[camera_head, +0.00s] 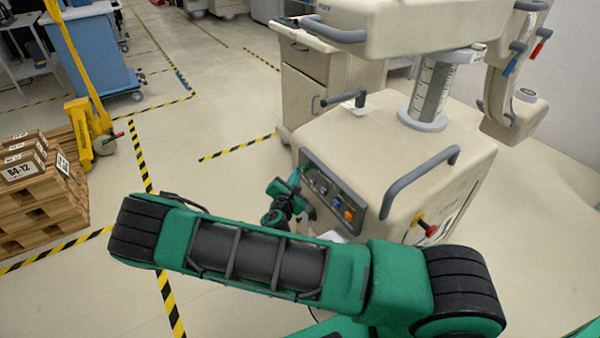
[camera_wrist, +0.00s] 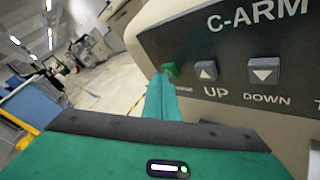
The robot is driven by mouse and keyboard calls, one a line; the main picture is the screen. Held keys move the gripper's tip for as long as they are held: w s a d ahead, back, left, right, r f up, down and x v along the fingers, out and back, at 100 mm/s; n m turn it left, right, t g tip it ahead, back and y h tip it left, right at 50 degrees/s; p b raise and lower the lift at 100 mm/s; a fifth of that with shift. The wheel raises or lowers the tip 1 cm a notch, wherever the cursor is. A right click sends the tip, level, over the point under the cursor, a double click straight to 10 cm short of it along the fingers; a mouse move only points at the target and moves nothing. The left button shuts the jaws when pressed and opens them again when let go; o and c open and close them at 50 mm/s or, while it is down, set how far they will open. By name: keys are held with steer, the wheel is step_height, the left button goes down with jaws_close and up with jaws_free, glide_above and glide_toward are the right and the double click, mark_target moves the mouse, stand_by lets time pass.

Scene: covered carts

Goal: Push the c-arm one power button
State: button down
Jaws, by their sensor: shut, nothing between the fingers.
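The beige C-arm unit (camera_head: 385,140) stands right of centre in the head view, with a dark control panel (camera_head: 335,187) on its near left face. In the wrist view the panel (camera_wrist: 225,45) reads "C-ARM". A small green button (camera_wrist: 171,69) is at its left end, and its label is mostly hidden. My gripper (camera_head: 297,178) is by the panel's left end. In the wrist view my gripper (camera_wrist: 162,80) is shut and empty, its green fingertips just below and left of the green button. I cannot tell whether they touch it.
Grey UP (camera_wrist: 206,71) and DOWN (camera_wrist: 264,71) buttons sit right of the green one. A grey handle (camera_head: 420,182) and a red knob (camera_head: 431,231) stick out from the unit. Boxes on a pallet (camera_head: 40,215) stand at left.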

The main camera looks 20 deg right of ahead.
steer(key=shift+s+a, duration=0.1)
steer(key=shift+a, duration=0.45)
steer(key=shift+a, duration=0.1)
steer(key=shift+s+a, duration=0.2)
steer(key=shift+a, duration=0.75)
steer(key=shift+s+a, duration=0.2)
steer(key=shift+a, duration=0.8)
steer(key=shift+s+a, duration=0.2)
steer(key=shift+a, duration=0.75)
steer(key=shift+s, duration=0.1)
